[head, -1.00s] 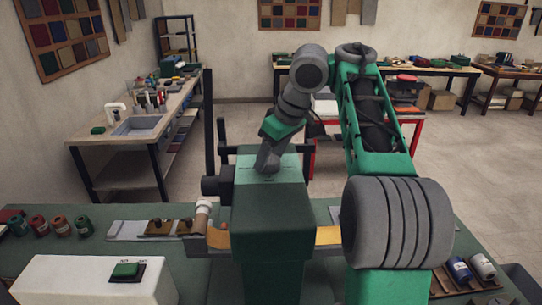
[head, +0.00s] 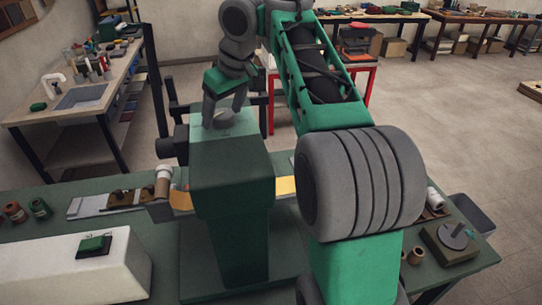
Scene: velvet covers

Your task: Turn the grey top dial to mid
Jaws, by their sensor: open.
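The green machine (head: 232,185) stands upright on the bench, left of the picture's middle. The grey top dial (head: 221,120) sits on its flat top and is partly covered by my gripper. My gripper (head: 224,112) points down over the dial with its fingers spread, one to the left and one to the right of it. I cannot tell whether the fingers touch the dial. The dial's pointer and the small marks on the machine's top are too small to read.
The green bench (head: 60,200) carries a white block with a green switch (head: 95,246) at front left. A box with a grey disc (head: 457,236) sits at right. Thread spools (head: 40,208) stand at far left. My large arm links cover the area right of the machine.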

